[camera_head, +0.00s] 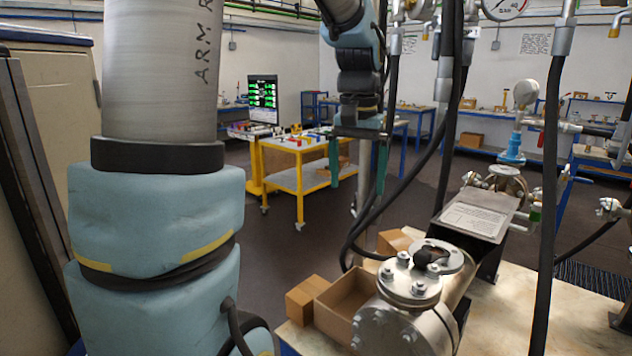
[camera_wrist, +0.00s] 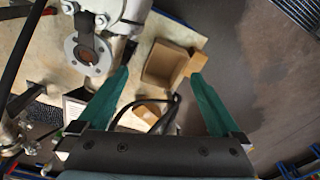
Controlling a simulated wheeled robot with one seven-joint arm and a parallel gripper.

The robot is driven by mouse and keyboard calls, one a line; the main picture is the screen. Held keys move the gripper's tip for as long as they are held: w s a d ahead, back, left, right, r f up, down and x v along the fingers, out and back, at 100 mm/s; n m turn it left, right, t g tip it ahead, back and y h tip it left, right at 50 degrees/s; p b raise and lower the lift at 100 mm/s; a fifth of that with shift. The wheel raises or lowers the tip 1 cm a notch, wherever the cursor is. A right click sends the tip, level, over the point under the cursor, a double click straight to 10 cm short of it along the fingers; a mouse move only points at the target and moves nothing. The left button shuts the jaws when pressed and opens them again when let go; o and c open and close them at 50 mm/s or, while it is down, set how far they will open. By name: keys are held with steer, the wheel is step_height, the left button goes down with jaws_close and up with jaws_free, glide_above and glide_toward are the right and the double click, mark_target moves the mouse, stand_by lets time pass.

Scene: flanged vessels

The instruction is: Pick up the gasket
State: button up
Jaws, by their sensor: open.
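My gripper (camera_head: 358,172) is open and empty, with its green fingers pointing down in the air above and behind the bench in the head view. Its spread fingers also show in the wrist view (camera_wrist: 159,75), with the open cardboard box below and between them. A flanged vessel (camera_head: 406,318) stands on the bench. Its upper open flange (camera_head: 452,262) has a dark piece (camera_head: 432,256) at its opening. In the wrist view the flange ring (camera_wrist: 72,54) lies left of the fingers, with a dark strip (camera_wrist: 84,22) reaching over it. I cannot clearly make out the gasket.
An open cardboard box (camera_head: 347,303) and a smaller box (camera_head: 304,298) sit at the bench's left edge; another box (camera_head: 393,241) is behind. Black hoses (camera_head: 446,150) hang by the bench. A yellow trolley (camera_head: 300,170) stands farther back. Dark floor is clear between.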

steer(key=s+a+f+n+b, duration=0.1)
steer(key=s+a+f+n, duration=0.1)
steer(key=a+f, duration=0.6)
steer(key=shift+s+a+f, duration=0.25)
steer(key=shift+a+f, duration=0.1)
steer(key=shift+f, duration=0.4)
steer(key=shift+n+t, duration=0.4)
steer(key=shift+n, duration=0.5)
steer(key=s+a+f, duration=0.1)
steer(key=a+f, duration=0.1)
steer(key=s+a+f, duration=0.2)
steer(key=s+a+f+b, duration=0.1)
steer(key=s+a+f, duration=0.1)
steer(key=shift+a+f, duration=0.25)
steer(key=shift+f, duration=0.05)
steer(key=shift+c, duration=1.7)
steer(key=shift+w+d, duration=0.2)
steer(key=shift+c, duration=0.6)
step_height(320, 180, up, 16)
steer(key=m+g+b, duration=0.2)
steer(key=m+b, duration=0.5)
steer(key=b, duration=0.5)
glide_above(425, 250)
step_height(425, 250, down, 5)
steer(key=shift+w+a+f, duration=0.1)
steer(key=shift+w, duration=0.05)
steer(key=shift+s+f+p, duration=0.2)
steer(key=shift+f+p, duration=0.6)
steer(key=shift+f, duration=1.85)
